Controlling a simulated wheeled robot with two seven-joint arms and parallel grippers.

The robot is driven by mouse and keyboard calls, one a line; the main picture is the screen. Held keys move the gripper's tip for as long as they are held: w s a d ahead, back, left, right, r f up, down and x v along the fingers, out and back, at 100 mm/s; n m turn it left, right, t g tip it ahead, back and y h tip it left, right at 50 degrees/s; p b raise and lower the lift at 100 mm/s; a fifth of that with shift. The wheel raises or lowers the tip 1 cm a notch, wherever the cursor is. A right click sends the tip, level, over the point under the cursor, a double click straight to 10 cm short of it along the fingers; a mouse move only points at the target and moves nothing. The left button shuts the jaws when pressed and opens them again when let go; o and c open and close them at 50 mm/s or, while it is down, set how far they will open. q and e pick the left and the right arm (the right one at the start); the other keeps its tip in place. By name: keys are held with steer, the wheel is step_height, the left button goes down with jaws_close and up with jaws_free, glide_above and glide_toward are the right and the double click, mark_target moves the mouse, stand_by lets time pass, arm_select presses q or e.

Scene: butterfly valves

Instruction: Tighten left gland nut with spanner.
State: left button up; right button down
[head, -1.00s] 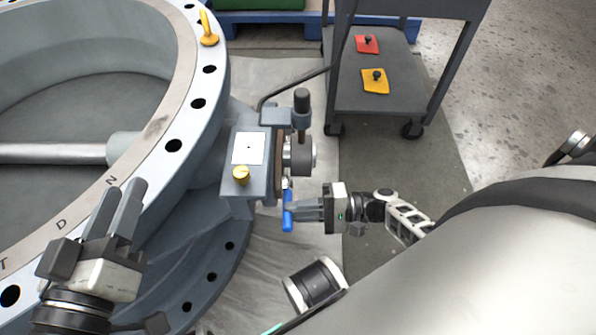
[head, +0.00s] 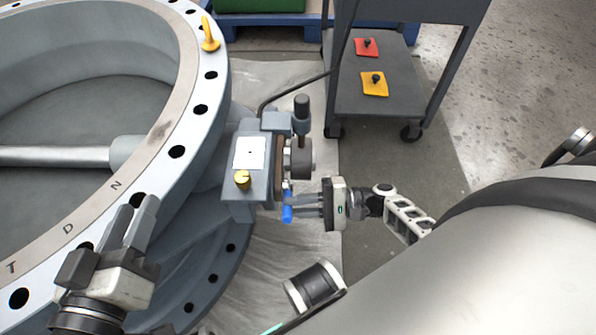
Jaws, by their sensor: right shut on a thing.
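The blue spanner (head: 287,213) shows as a short blue piece below the valve's actuator mount, near the picture's middle. My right gripper (head: 297,207) reaches in from the right and is shut on the spanner. The spanner's upper end meets the shadowed underside of the mount, close to the shaft (head: 300,158). The gland nuts are too small or hidden to make out, so I cannot tell whether the spanner sits on one. My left gripper (head: 137,210) is over the flange rim at lower left, holding nothing visible. Its fingers lie close together, and any gap is unclear.
The large grey valve flange (head: 205,75) fills the left. A yellow eyebolt (head: 210,35) stands on it. The mount carries a white plate (head: 250,153) and a brass knob (head: 242,180). A grey cart (head: 350,105) with red and yellow tags stands behind. Floor right of the cart is clear.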

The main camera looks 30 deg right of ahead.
arm_select(q)
steer(key=shift+r, duration=0.2)
arm_select(e)
steer(key=v, duration=0.3)
steer(key=shift+s+d, duration=0.15)
steer(key=shift+s, duration=0.05)
stand_by(0.5)
